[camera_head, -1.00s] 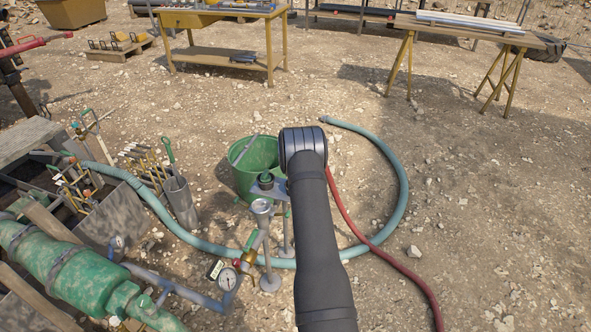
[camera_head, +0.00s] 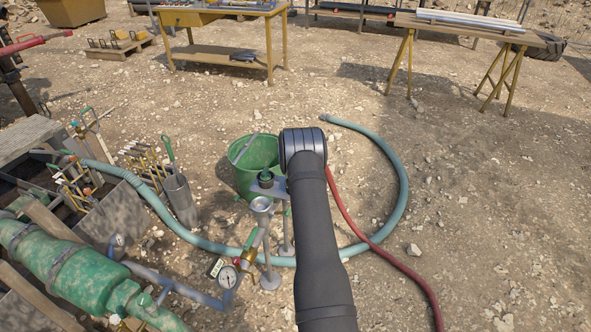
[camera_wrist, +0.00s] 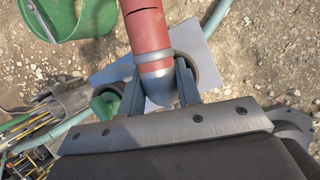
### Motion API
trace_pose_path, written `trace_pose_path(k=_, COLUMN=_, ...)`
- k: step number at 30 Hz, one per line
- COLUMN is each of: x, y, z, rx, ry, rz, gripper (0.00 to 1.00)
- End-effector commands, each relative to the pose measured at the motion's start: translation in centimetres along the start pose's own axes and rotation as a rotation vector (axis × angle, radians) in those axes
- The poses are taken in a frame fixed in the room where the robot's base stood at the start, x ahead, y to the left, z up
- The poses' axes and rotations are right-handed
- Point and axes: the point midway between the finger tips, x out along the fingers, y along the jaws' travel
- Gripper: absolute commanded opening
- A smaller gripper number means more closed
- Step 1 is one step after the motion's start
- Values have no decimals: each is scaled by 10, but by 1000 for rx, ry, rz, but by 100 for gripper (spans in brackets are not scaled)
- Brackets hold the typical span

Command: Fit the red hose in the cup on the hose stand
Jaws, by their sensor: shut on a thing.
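My gripper (camera_wrist: 158,92) is shut on the grey end fitting of the red hose (camera_wrist: 147,28), just below its red part. In the head view my arm hides the gripper, and the red hose (camera_head: 375,245) trails from behind it to the lower right. The hose stand (camera_head: 283,190) is left of my arm, partly hidden. In the wrist view its pale plate (camera_wrist: 205,50) lies below the hose end. A round rim (camera_wrist: 208,72), apparently the cup, shows beside and behind the fitting. I cannot tell whether the fitting is inside it.
A green bucket (camera_head: 245,165) stands behind the stand. A pressure gauge (camera_head: 227,281) and green pump (camera_head: 75,262) are at lower left. A thick teal hose (camera_head: 402,190) curves around the stand. Ground to the right is mostly clear.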

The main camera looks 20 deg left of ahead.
Motion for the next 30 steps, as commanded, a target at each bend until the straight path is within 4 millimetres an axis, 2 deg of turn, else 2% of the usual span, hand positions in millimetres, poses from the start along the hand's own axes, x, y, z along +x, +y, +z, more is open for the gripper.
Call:
trace_pose_path(k=1, x=-1, y=1, z=1, rx=0, ry=-2, rz=2, gripper=37)
trace_pose_path(k=4, x=0, y=0, z=1, rx=0, ry=-2, rz=1, gripper=56)
trace_pose_path(k=12, x=1, y=-1, z=-1, rx=0, ry=2, rz=-1, gripper=56)
trace_pose_path(k=17, x=-7, y=0, z=0, rx=0, ry=1, rz=0, gripper=56)
trace_pose_path(k=23, x=-34, y=0, z=0, rx=0, ry=-1, rz=1, gripper=56)
trace_pose_path(k=30, x=-78, y=1, z=1, rx=-1, ry=-2, rz=2, gripper=56)
